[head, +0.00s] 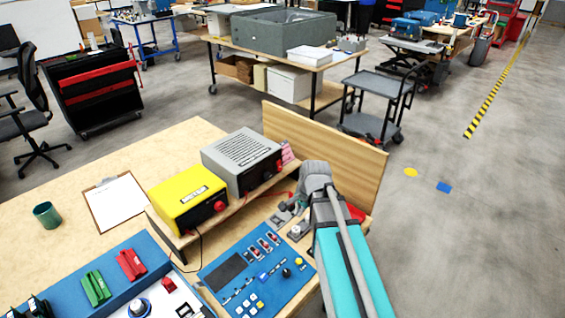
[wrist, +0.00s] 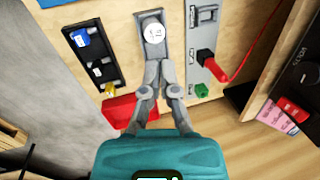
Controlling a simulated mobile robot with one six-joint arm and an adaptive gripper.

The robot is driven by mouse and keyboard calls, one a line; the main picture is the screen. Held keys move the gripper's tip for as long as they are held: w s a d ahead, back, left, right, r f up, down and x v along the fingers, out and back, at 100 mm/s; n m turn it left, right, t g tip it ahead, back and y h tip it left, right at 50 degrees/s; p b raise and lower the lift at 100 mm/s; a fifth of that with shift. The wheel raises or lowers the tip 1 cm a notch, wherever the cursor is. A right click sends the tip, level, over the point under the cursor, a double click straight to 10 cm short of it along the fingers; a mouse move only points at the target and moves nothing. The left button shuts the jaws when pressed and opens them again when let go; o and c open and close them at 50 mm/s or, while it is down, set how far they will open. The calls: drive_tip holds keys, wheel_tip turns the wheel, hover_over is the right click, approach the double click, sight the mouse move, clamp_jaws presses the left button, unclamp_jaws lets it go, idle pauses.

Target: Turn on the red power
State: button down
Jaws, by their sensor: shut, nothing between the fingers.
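My gripper (wrist: 159,68) is shut and empty, its fingertips at the lower part of a grey plate with a white round dial (wrist: 153,31). A red block (wrist: 120,108) lies beside and partly behind the fingers. To the right, a red plug (wrist: 206,64) with a red cable sits on a grey plate above a green block (wrist: 201,91). In the head view my gripper (head: 287,210) is at the right end of the bench. A red knob (head: 220,206) is on the yellow box (head: 188,198). Which red part is the power control is unclear.
A grey box (head: 240,158) stands beside the yellow box on a wooden shelf. A blue switch panel (head: 250,275) lies in front. An upright wooden board (head: 330,145) stands behind my arm. A black strip (wrist: 92,58) with coloured connectors is left of the fingers.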

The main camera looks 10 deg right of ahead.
sight(279, 165)
drive_tip(key=w+d+r+m+t+y+p, duration=0.1)
drive_tip(key=w+r+m+p, duration=0.3)
drive_tip(key=m, duration=0.4)
drive_tip(key=w+d+r+m+t+y+p, duration=0.1)
drive_tip(key=w+d+r+m+t+p, duration=0.1)
drive_tip(key=w+r+m, duration=0.5)
drive_tip(key=shift+w+d+r+m+p, duration=0.2)
drive_tip(key=shift+w+d+m+p, duration=0.6)
drive_tip(key=shift+m+p, duration=0.25)
drive_tip(key=shift+w+a+f, duration=0.1)
drive_tip(key=shift+f, duration=0.05)
drive_tip(key=w+a+f+b, duration=0.5)
drive_tip(key=w+f+b, duration=0.2)
drive_tip(key=f+b, duration=0.2)
drive_tip(key=shift+w+a, duration=0.15)
drive_tip(key=shift+w, duration=0.05)
